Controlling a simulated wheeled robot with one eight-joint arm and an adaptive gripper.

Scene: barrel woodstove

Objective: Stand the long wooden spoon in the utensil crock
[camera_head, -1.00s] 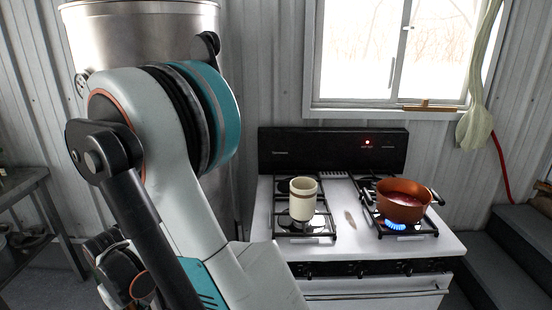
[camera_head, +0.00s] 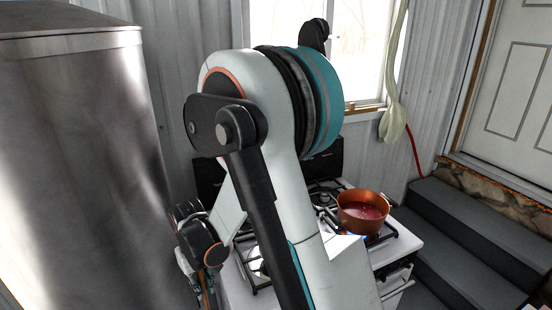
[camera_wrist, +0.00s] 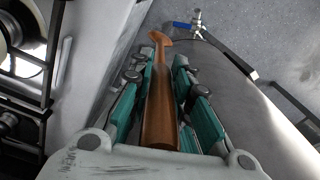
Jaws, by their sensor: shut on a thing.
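The wooden spoon (camera_wrist: 158,105) is brown and lies lengthwise between the fingers of my gripper (camera_wrist: 166,70) in the wrist view. The teal finger pads press on it from both sides, and its far end with a short side bend sticks out past the fingertips. In the head view my arm's end is low, left of the stove, and the gripper is only partly seen. The utensil crock is not visible now; my arm covers the stove area where it stood.
A copper pot with red contents (camera_head: 362,212) stands on the stove (camera_head: 408,246) at the right. A large steel vessel (camera_head: 80,160) fills the left. In the wrist view a blue-handled valve (camera_wrist: 190,24) juts from the vessel. Dark steps (camera_head: 470,240) lie right of the stove.

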